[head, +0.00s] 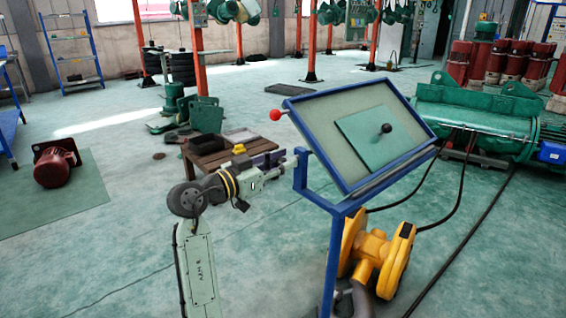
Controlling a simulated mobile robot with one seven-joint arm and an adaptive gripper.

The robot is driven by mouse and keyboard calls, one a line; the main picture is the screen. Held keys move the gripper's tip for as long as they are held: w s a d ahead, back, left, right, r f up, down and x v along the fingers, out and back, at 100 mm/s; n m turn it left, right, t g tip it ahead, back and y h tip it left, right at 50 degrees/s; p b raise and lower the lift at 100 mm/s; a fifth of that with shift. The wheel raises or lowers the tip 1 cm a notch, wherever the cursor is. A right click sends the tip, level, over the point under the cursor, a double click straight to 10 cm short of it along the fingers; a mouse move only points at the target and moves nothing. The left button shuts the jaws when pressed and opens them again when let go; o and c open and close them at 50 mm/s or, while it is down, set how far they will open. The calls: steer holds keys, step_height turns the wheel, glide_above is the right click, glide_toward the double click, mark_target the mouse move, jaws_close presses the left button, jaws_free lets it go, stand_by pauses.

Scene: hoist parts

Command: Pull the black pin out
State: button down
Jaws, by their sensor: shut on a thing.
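My gripper (285,165) is at the left side of a tilted panel with a blue frame (347,187). Its fingers are shut on a small part right at the frame's lower left side. This seems to be the black pin, but the fingers hide it and it is too small to make out. A green plate (365,143) with a round black knob (385,128) lies on the panel's face, well to the right of my gripper.
A low wooden table (205,160) stands behind my arm. A yellow machine (375,258) with cables sits under the panel. A large green hoist (475,118) is at the right, with red motors (510,62) behind it. The floor at the left front is clear.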

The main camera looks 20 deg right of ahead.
steer(key=b+v, duration=0.1)
steer(key=v, duration=0.3)
steer(key=shift+a, duration=0.25)
steer(key=c, duration=1.5)
jaws_free()
steer(key=shift+s+a, duration=0.1)
steer(key=shift+o, duration=0.9)
steer(key=v, duration=1.2)
